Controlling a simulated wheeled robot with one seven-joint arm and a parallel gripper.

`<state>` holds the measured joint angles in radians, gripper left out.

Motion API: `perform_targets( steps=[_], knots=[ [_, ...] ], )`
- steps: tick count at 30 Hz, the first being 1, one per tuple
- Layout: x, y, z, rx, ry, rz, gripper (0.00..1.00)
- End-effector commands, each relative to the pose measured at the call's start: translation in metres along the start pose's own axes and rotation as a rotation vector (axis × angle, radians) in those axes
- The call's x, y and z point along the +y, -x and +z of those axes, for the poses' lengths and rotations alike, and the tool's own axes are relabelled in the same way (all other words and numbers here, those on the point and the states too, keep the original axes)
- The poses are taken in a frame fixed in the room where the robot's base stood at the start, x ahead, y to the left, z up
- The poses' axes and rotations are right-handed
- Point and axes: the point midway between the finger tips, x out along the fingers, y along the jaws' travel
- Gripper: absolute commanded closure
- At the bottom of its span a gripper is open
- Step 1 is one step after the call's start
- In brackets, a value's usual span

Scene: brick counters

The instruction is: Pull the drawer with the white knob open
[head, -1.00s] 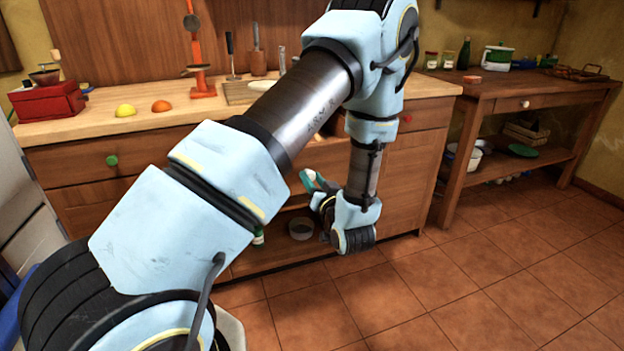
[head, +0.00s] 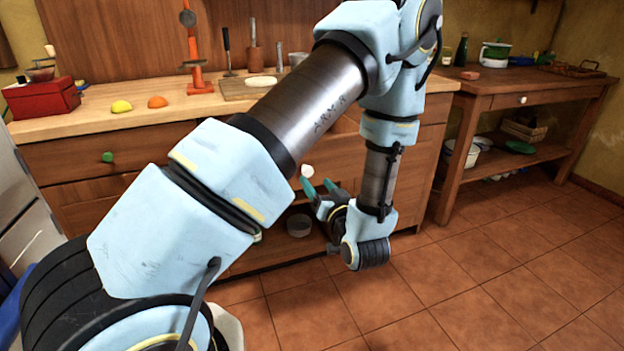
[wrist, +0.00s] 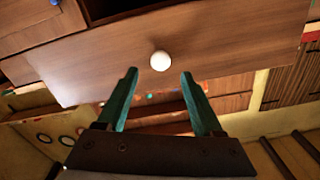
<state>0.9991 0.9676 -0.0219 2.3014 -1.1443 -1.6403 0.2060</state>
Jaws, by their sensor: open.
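The white knob (head: 307,171) shows in the head view just above my gripper's fingertips, in front of the wooden counter. In the wrist view the round white knob (wrist: 160,61) sits on a brown wooden drawer front (wrist: 225,40). My gripper (head: 320,187) has two teal fingers, spread apart and empty. In the wrist view my gripper (wrist: 160,73) points at the drawer front, with the knob centred between and slightly beyond the fingertips. No finger visibly touches the knob. My arm hides most of this drawer in the head view.
A green knob (head: 107,157) is on a drawer at the left. Another white knob (head: 523,100) is on the side table's drawer (head: 500,101) at the right. The tiled floor (head: 480,270) at front right is clear.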

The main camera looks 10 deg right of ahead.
Motion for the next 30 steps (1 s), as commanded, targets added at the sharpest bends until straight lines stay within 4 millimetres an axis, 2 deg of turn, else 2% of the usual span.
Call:
perform_targets(
  steps=[1, 6, 14, 23, 26, 30],
  knots=[
    [0.002, 0.011, 0.001, 0.000, -0.001, 0.005, 0.32],
    [0.001, 0.038, 0.001, 0.001, 0.000, 0.003, 0.32],
    [0.000, 0.054, 0.000, 0.000, 0.000, 0.000, 0.32],
    [-0.001, 0.052, -0.001, -0.008, 0.005, 0.001, 0.32],
    [-0.004, 0.040, -0.004, -0.066, 0.038, 0.015, 0.32],
    [-0.013, 0.006, -0.010, -0.250, 0.140, 0.075, 0.32]
  ],
)
